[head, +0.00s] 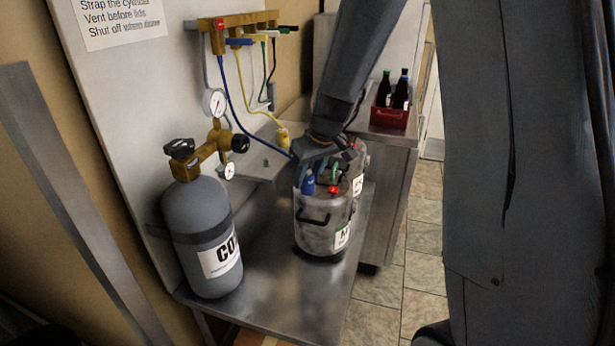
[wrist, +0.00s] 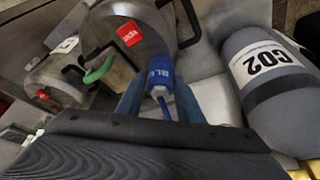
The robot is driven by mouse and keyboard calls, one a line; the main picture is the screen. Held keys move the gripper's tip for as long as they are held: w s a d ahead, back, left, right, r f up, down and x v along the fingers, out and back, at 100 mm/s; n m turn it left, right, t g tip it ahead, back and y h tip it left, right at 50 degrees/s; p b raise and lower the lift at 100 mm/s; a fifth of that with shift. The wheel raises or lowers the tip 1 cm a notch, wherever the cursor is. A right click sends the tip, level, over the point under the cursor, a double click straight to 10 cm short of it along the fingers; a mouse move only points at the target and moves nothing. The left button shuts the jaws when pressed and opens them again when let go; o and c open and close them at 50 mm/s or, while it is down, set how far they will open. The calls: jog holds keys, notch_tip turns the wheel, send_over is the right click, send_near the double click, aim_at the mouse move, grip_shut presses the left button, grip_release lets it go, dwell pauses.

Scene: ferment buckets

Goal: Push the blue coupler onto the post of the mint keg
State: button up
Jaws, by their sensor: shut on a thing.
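The mint keg (head: 323,232) is a grey metal keg with a black side handle and a label beginning with "M". It stands upright near the front of the steel bench. The blue coupler (head: 308,183) is at the left side of its top, and it also shows in the wrist view (wrist: 160,72). My gripper (wrist: 158,92) is shut on the coupler, one finger on each side. In the head view my gripper (head: 311,168) is above the keg top. The post is hidden, and I cannot tell whether the coupler touches it.
A grey CO2 cylinder (head: 203,230) with a brass regulator (head: 212,148) stands left of the keg. A second keg (head: 357,160) is close behind. A blue hose (head: 237,105) runs from the wall manifold (head: 235,20). A red crate (head: 390,116) with bottles stands further back.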

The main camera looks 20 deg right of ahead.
jog(key=o, duration=1.9)
jog(key=shift+c, duration=0.2)
jog(key=shift+r+p, duration=2.85)
jog(key=shift+r, duration=0.9)
jog(key=s+f+m+g, duration=0.1)
jog(key=s, duration=1.1)
jog(key=s+f+m+g+h, duration=0.1)
jog(key=s+m+g, duration=0.1)
jog(key=s, duration=1.1)
jog(key=shift+f+m+b, duration=0.3)
jog(key=shift+f+b, duration=0.05)
